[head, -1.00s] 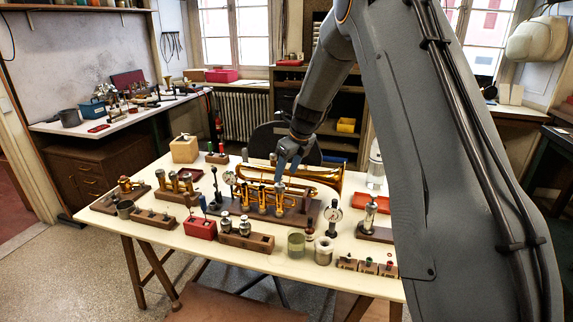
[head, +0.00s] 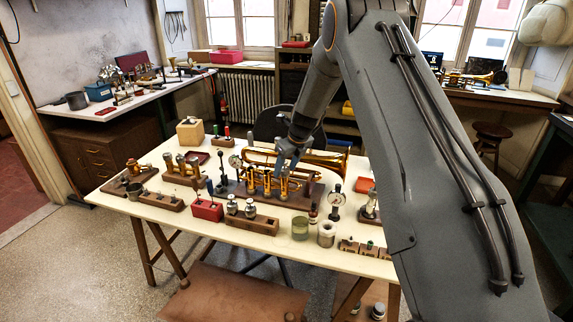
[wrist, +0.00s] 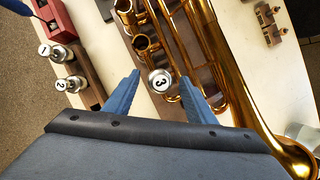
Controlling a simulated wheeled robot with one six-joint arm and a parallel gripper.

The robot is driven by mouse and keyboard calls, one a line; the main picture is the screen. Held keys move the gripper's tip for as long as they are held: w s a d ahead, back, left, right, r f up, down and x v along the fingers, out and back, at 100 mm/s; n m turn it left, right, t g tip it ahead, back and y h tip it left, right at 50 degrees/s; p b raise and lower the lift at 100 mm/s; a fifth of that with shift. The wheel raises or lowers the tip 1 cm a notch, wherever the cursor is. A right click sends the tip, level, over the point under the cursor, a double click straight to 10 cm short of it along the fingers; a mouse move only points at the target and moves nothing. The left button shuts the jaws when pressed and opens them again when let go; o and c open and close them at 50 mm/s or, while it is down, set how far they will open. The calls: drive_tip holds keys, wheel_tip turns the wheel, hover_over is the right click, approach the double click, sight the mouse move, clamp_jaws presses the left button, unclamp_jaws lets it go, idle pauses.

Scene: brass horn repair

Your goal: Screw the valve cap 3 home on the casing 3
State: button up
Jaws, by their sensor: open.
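Valve cap 3 (wrist: 160,80), a silver disc with a white top marked 3, sits at the third valve position of the brass horn (wrist: 215,55). My gripper (wrist: 159,76) is open, with one blue finger on each side of the cap and a gap visible at each side. The cap hides casing 3 below it, so I cannot tell how far down it sits. The two other casings (wrist: 143,44) stand open-topped in line with it. In the head view my gripper (head: 282,165) is over the right end of the casing row, with the cap hard to make out.
Caps marked 1 and 2 (wrist: 65,84) stand in a wooden rack (wrist: 92,95) to the left, beside a red block (wrist: 55,20).

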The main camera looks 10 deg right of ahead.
drive_tip(key=c, duration=1.1)
drive_tip(key=o, duration=1.1)
drive_tip(key=shift+r, duration=0.1)
